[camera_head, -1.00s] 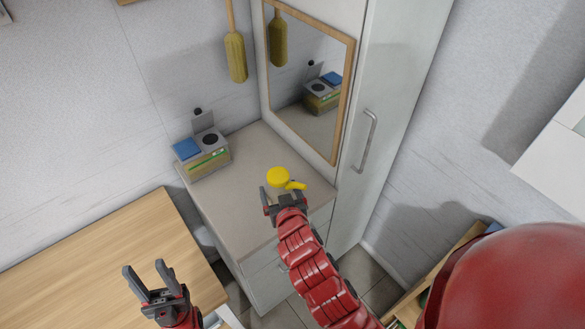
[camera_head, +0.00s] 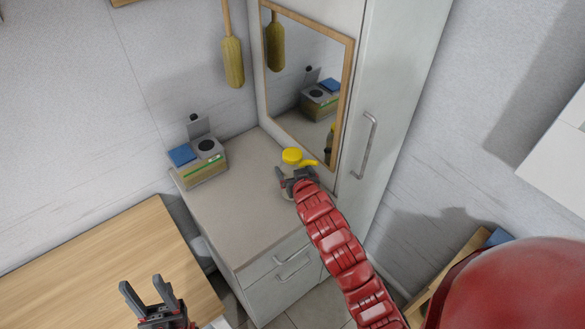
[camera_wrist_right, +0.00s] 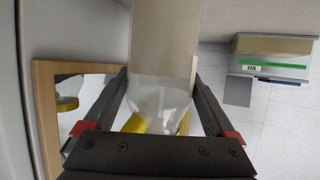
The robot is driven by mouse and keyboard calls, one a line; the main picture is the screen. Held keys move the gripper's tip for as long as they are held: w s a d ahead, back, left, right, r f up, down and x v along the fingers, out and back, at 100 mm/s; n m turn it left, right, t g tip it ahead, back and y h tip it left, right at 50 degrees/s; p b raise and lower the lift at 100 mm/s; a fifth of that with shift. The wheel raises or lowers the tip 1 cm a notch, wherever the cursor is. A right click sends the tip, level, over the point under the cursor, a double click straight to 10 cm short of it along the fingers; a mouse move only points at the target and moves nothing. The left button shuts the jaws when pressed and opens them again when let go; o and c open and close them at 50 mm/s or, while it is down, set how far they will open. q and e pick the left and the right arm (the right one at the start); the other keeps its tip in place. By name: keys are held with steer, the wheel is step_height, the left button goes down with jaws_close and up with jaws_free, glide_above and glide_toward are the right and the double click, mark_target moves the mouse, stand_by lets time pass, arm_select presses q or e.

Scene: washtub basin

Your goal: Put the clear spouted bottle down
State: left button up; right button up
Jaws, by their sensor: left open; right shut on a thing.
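The clear spouted bottle shows its yellow cap and spout (camera_head: 293,157) above my right gripper (camera_head: 297,178) in the head view. My right gripper is shut on the bottle, over the far right part of the grey counter near the mirror. In the right wrist view the clear bottle body (camera_wrist_right: 163,92) lies between the two fingers (camera_wrist_right: 160,105). The bottle's base is hidden, so I cannot tell whether it touches the counter. My left gripper (camera_head: 152,293) is open and empty at the lower left, in front of the wooden table.
The counter (camera_head: 238,205) has free room left of the bottle. A box with a blue sponge (camera_head: 198,163) stands at its back left. A framed mirror (camera_head: 306,75) and a tall cabinet (camera_head: 390,110) rise behind and right. A wooden table (camera_head: 100,265) is at the left.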

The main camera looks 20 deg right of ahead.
steer(key=shift+f, duration=0.4)
